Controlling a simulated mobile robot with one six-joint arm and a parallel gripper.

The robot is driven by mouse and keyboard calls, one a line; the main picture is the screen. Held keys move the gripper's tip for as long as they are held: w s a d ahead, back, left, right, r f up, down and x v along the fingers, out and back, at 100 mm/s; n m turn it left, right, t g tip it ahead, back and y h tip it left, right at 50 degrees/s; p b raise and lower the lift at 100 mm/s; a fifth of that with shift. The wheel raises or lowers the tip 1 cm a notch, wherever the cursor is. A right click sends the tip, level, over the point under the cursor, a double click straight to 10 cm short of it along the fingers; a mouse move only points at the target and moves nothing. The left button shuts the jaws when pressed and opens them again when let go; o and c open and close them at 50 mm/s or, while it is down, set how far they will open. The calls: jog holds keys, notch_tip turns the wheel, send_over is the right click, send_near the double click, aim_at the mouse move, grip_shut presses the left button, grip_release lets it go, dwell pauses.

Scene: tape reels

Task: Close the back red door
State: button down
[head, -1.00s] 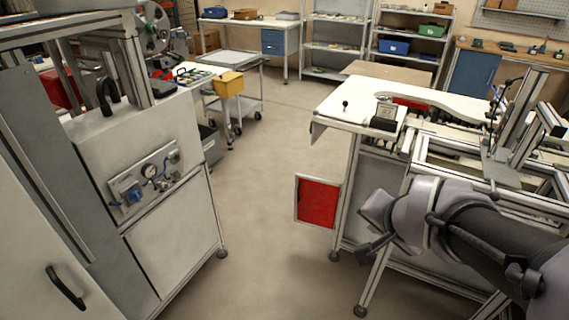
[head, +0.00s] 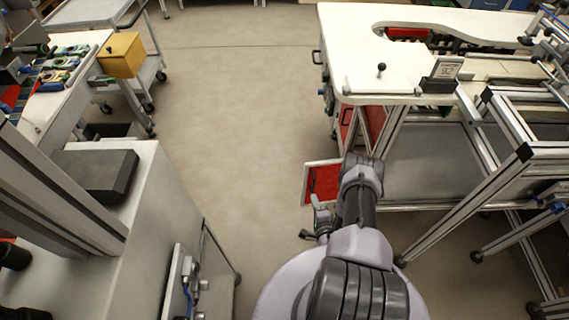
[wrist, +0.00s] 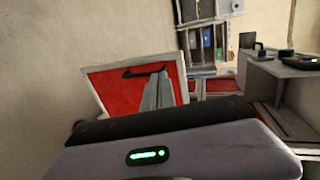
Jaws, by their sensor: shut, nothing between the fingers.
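A red door panel (head: 322,183) with a pale frame stands swung open beside the workbench on the right. Farther back under the bench, another red panel (head: 346,118) shows, partly hidden by the bench structure. In the wrist view a red door (wrist: 112,90) with a pale frame and dark handle fills the middle left, standing open at an angle. My gripper (head: 318,214) is low in front of the nearer door in the head view. Its fingers (wrist: 158,88) are shut and empty, overlapping the red door in the wrist view; contact cannot be told.
The white-topped workbench (head: 455,22) stands on the right, with metal frame legs near my arm. A pale cabinet (head: 165,195) stands on the left. A yellow box (head: 121,55) sits farther back at left. Clear floor (head: 235,90) runs between them.

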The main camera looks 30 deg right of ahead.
jog(key=b, duration=0.7)
send_near(307, 172)
jog(key=x, duration=0.5)
jog(key=shift+w+f, duration=0.15)
jog(key=shift+f, duration=0.05)
jog(key=shift+w+d+r, duration=0.15)
jog(key=shift+w+d, duration=0.05)
jog(key=shift+w, duration=0.3)
